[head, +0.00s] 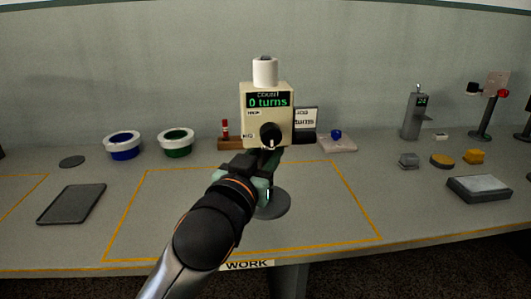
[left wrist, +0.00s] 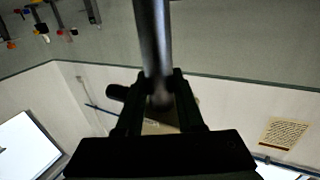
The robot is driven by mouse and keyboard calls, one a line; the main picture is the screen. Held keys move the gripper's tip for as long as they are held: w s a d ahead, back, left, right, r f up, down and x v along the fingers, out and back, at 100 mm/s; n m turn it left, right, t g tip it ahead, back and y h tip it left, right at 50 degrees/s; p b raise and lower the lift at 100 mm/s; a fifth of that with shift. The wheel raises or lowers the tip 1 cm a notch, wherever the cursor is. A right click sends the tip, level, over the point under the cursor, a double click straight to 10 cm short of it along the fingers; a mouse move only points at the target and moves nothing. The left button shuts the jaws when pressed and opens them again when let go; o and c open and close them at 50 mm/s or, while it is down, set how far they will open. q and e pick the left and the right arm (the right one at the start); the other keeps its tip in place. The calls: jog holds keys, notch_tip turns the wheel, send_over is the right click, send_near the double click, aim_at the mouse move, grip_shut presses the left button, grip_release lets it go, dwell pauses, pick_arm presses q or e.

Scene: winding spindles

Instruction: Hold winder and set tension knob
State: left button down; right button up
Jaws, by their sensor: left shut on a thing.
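The winder (head: 284,112) is a cream box on a stem, standing upright in the yellow-outlined work area. Its display (head: 267,101) reads "0 turns" in green. A white spool (head: 265,72) sits on top. A black knob (head: 270,132) with a pale pointer directed roughly downward is on its front. My left gripper (head: 264,166) is just below the box and shut on the stem; in the left wrist view the grey stem (left wrist: 152,40) runs between its fingers (left wrist: 160,95). The stem is partly hidden in the head view. A round dark base (head: 274,206) shows below. My right gripper is out of view.
Blue (head: 122,146) and green (head: 175,141) bowls and a dark tray (head: 71,205) are left. A small sign (head: 306,119) stands behind the winder. The outlined area beside the base is clear.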

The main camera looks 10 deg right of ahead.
pick_arm(q)
jog(key=w+d+f+b, duration=0.1)
jog(key=w+f+b, duration=0.4)
jog(key=w+f, duration=0.6)
jog(key=shift+w+d, duration=0.2)
jog(key=shift+w, duration=0.9)
jog(key=shift+f, duration=0.1)
dwell(0.9)
jog(key=shift+f, duration=0.7)
dwell(0.5)
jog(key=c, duration=0.9)
grip_release()
jog(key=shift+f, duration=0.25)
jog(key=o, duration=0.5)
jog(key=shift+r, duration=0.15)
jog(key=shift+c, duration=0.2)
jog(key=shift+s, duration=0.1)
